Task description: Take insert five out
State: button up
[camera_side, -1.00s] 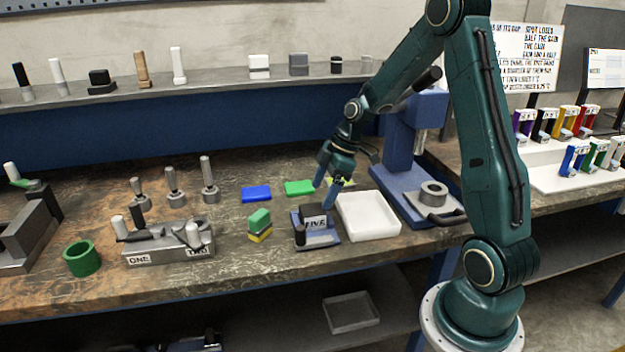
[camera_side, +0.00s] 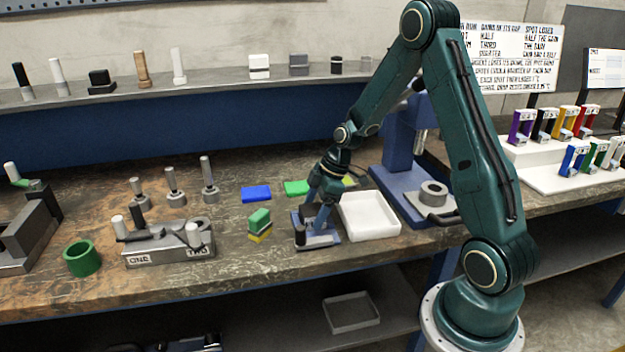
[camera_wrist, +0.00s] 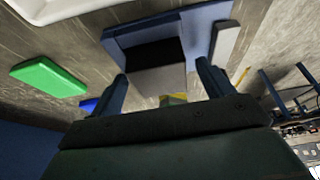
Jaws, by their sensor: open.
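Insert five, a grey block with a dark face (camera_wrist: 158,78), sits in its blue holder (camera_side: 325,239) near the front of the bench. In the side view my gripper hides the insert and its FIVE label. My gripper (camera_side: 316,222) points down over the holder. In the wrist view the two blue fingers of my gripper (camera_wrist: 164,84) are apart, one on each side of the block. I cannot tell whether they touch it. The holder (camera_wrist: 200,25) also shows there behind the block.
A white tray (camera_side: 372,232) stands close to the right of the holder. A green-on-yellow stack (camera_side: 259,222) stands to the left. Blue (camera_side: 256,194) and green (camera_side: 298,187) blocks lie behind. A blue press (camera_side: 398,150) stands at the back right.

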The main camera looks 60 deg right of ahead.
dwell(0.4)
grip_shut()
jog(key=shift+w, duration=0.1)
